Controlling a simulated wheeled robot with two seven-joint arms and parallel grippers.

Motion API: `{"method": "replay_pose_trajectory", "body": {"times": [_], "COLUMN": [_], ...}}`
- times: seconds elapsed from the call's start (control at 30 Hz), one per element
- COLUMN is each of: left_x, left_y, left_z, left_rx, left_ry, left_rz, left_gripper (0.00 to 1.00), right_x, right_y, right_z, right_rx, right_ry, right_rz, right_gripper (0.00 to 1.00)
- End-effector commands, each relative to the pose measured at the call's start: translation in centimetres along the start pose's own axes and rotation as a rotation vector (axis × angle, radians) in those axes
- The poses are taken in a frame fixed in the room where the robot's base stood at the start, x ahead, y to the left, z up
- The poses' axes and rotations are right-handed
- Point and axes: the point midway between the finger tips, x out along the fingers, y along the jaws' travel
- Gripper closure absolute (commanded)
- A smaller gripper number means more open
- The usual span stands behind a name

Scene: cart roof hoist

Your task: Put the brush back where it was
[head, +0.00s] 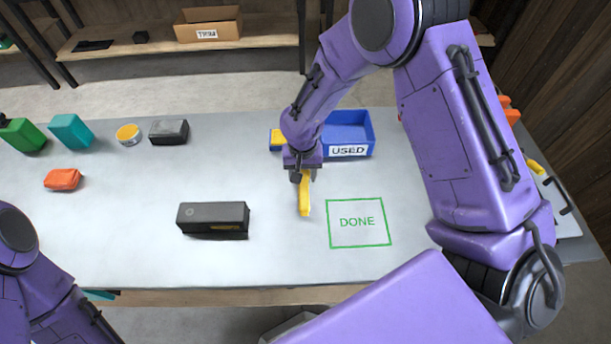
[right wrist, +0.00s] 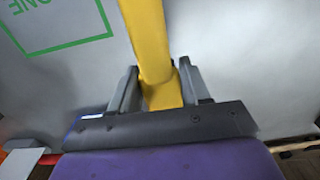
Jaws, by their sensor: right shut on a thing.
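My right gripper (head: 302,177) is shut on a long yellow thing (head: 304,200), which I take for the brush; no bristles show. It points down toward the grey table, left of the green DONE square (head: 357,222). In the right wrist view the yellow handle (right wrist: 149,40) sits between the two grey fingers of the gripper (right wrist: 158,88). Whether its lower end touches the table I cannot tell. My left arm shows at the lower left, but its gripper is out of view.
A blue bin labelled USED (head: 348,134) stands behind the gripper, with a yellow thing (head: 276,138) at its left. A black box (head: 213,217) lies to the left. Farther left are an orange block (head: 62,180), a yellow-topped tin (head: 128,134) and a dark block (head: 168,131).

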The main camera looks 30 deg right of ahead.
Motion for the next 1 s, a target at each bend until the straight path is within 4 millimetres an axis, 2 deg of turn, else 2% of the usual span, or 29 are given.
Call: {"method": "replay_pose_trajectory", "body": {"times": [0.23,0.4,0.77,0.8,0.87,1.0], "left_x": [-0.7,-1.8,-1.4,-1.4,-1.5,-1.5], "left_y": [-0.1,-0.2,-0.1,-0.1,-0.1,-0.1], "left_z": [-0.3,-0.8,-0.6,-0.6,-0.6,-0.6], "left_rx": [0.0,0.0,0.0,0.0,0.0,0.0], "left_ry": [0.0,0.0,0.0,0.0,0.0,0.0], "left_rz": [0.0,0.0,0.0,0.0,0.0,0.0], "left_gripper": [0.0,0.0,0.0,0.0,0.0,0.0], "right_x": [2.8,5.2,6.0,6.0,5.9,5.9], "right_y": [0.8,0.7,0.7,0.7,0.7,0.7], "right_z": [-2.2,-2.1,-2.1,-2.1,-2.1,-2.1], "right_rx": [0.0,0.0,-0.001,-0.001,-0.001,-0.001], "right_ry": [-0.001,-0.001,0.002,0.002,0.002,0.002], "right_rz": [0.002,0.001,0.0,0.0,0.0,0.0], "right_gripper": [0.86,0.86,0.86,0.47,0.28,0.28]}}
